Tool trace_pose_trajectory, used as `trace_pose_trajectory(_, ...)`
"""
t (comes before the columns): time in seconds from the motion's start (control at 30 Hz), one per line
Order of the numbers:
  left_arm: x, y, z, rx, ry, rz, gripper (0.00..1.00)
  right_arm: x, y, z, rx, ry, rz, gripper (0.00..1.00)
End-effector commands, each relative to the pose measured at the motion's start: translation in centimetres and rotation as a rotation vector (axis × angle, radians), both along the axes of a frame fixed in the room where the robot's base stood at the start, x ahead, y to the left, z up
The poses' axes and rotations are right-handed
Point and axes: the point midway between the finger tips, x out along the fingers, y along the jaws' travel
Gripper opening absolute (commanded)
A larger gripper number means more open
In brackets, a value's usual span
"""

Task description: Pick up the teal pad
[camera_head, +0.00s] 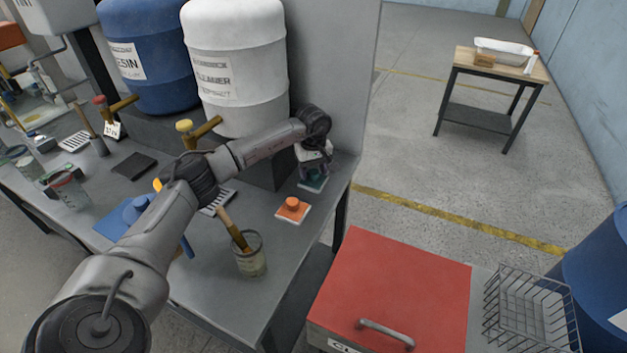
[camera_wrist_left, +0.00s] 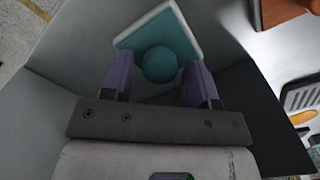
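The teal pad (camera_head: 312,185) lies near the right end of the grey workbench (camera_head: 270,205), mostly hidden by my left gripper (camera_head: 313,170) in the head view. In the left wrist view the teal pad (camera_wrist_left: 183,35) shows a white edge and a round teal knob (camera_wrist_left: 160,64). My left gripper (camera_wrist_left: 160,80) is open, with its two purple-grey fingers on either side of the knob. A gap shows at the left finger; the right finger is very close to the knob. My right gripper is not in view.
An orange pad (camera_head: 292,210) with a knob lies in front of the teal one. A can with a brush (camera_head: 250,258) stands at the bench's front edge. Blue (camera_head: 155,60) and white (camera_head: 238,70) drums stand behind my arm. A red-topped cabinet (camera_head: 400,285) is at front right.

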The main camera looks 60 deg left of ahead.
Motion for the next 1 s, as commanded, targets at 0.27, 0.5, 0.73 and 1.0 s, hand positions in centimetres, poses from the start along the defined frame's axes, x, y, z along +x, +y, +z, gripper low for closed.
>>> trace_pose_trajectory(0.27, 0.0, 0.0, 0.0, 0.000, 0.000, 0.000, 0.27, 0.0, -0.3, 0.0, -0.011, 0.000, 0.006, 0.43)
trace_pose_trajectory(0.5, 0.0, 0.0, 0.0, 0.000, 0.000, 0.000, 0.11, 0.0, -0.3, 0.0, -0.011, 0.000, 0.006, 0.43)
trace_pose_trajectory(0.73, 0.0, 0.0, 0.3, 0.000, 0.000, 0.000, 0.10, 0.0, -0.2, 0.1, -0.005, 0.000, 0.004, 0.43)
trace_pose_trajectory(1.0, 0.1, 0.0, 3.0, 0.002, -0.002, -0.001, 0.10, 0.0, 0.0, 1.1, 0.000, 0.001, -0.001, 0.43)
